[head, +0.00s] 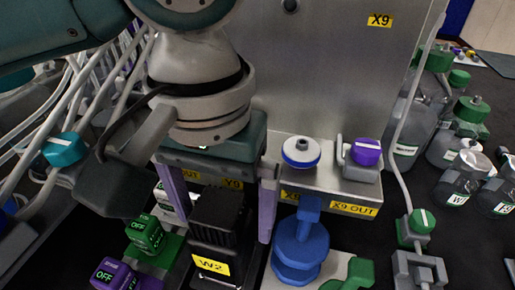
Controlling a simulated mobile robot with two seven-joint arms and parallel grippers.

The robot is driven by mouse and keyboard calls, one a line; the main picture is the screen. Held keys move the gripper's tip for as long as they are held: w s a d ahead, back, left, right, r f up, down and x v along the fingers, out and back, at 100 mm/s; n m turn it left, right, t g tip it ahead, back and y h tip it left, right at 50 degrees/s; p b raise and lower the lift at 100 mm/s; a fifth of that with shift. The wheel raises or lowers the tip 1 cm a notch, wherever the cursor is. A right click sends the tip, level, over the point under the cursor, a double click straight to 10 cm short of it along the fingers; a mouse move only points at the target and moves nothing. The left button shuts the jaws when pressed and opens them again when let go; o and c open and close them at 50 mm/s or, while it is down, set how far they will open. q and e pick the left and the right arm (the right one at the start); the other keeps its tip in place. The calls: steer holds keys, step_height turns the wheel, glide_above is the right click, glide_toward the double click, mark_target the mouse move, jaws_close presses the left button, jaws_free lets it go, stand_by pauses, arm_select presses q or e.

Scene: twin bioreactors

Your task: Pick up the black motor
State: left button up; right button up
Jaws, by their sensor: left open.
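The black motor (218,218) stands upright at the lower middle of the head view, a dark ribbed block above a base with a yellow W2 label. My left gripper (224,225) comes down from above with its two purple-faced fingers spread. One finger is to the left of the motor and the other to its right. The motor shows between them, and I cannot tell whether either finger touches it. The gripper body hides what lies behind the motor's top. My right gripper is not in view.
A blue stepped part (300,245) stands close to the right of the motor. Green OFF switch boxes (146,233) and a purple OFF box (113,275) are to the left. A metal shelf (325,180) carries a white-and-blue disc (301,152) and a purple-knobbed valve (364,155). Bottles (465,175) stand right.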

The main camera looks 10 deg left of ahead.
arm_select(q)
step_height(320, 180, down, 5)
steer(key=shift+s+a+b, duration=0.1)
steer(key=shift+s+b, duration=0.05)
steer(key=shift+b, duration=0.2)
jaws_close()
stand_by(0.7)
steer(key=shift+r, duration=0.15)
